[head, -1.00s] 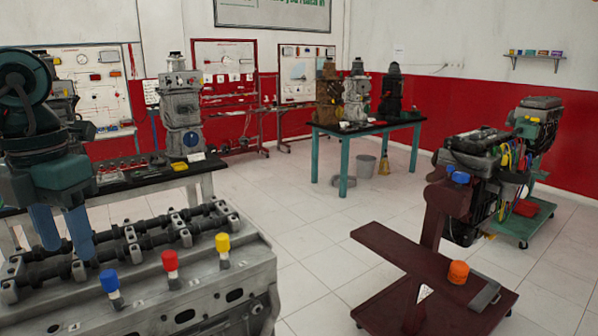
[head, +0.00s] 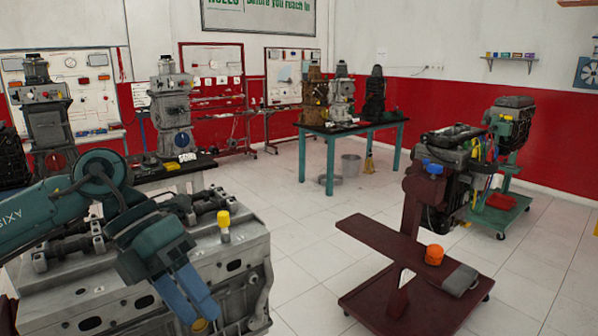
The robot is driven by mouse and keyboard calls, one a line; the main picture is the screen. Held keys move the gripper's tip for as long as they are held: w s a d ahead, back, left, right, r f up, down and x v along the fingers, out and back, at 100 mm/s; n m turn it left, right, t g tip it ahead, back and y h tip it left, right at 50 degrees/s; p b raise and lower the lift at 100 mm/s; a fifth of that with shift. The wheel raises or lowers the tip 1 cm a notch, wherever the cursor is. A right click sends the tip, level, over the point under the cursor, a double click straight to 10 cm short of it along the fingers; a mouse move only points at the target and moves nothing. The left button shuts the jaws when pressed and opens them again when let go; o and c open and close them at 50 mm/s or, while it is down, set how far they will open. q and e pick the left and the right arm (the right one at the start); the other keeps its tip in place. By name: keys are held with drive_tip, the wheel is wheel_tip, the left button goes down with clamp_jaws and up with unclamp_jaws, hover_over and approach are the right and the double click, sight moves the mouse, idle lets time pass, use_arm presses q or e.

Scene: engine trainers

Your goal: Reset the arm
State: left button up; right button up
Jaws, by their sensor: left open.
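My left arm (head: 45,215), teal and grey, comes in from the left across the grey engine block (head: 240,258). Its gripper (head: 203,308) points down in front of the block's near side, with two blue fingers apart and nothing visible between them. A small gold round part (head: 200,325) shows right by the fingertips; I cannot tell if they touch it. A yellow-capped part (head: 223,220) stands upright on the block, right of the gripper. The blue and red caps are not visible, and my arm covers that stretch of the block. My right gripper is not in view.
A dark red engine stand (head: 380,238) with an orange cap (head: 434,255) on it stands at the right. A teal-legged table (head: 330,160) with engines is at the back. Open tiled floor (head: 305,235) lies between the block and the stand.

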use_arm(q)
drive_tip(key=d+f+n+t+h, duration=0.1)
drive_tip(key=d+n+t+h, duration=0.3)
drive_tip(key=d+n+h, duration=0.8)
drive_tip(key=w+a+f+n+t+y, duration=0.25)
drive_tip(key=f+n+t+y, duration=0.25)
drive_tip(key=f+n+t, duration=0.4)
drive_tip(key=w+a+f+n+t+y, duration=0.2)
drive_tip(key=a+f+n+t+y, duration=0.3)
drive_tip(key=f+n, duration=0.65)
drive_tip(key=s+a+f+n+g+y, duration=0.2)
drive_tip(key=s+f+n+y, duration=0.1)
drive_tip(key=s+f, duration=0.4)
drive_tip(key=s+a+f+n+g+y, duration=0.3)
drive_tip(key=s+f, duration=0.4)
drive_tip(key=f, duration=0.3)
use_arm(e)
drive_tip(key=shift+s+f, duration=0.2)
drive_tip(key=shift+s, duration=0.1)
use_arm(q)
drive_tip(key=shift+f, duration=0.1)
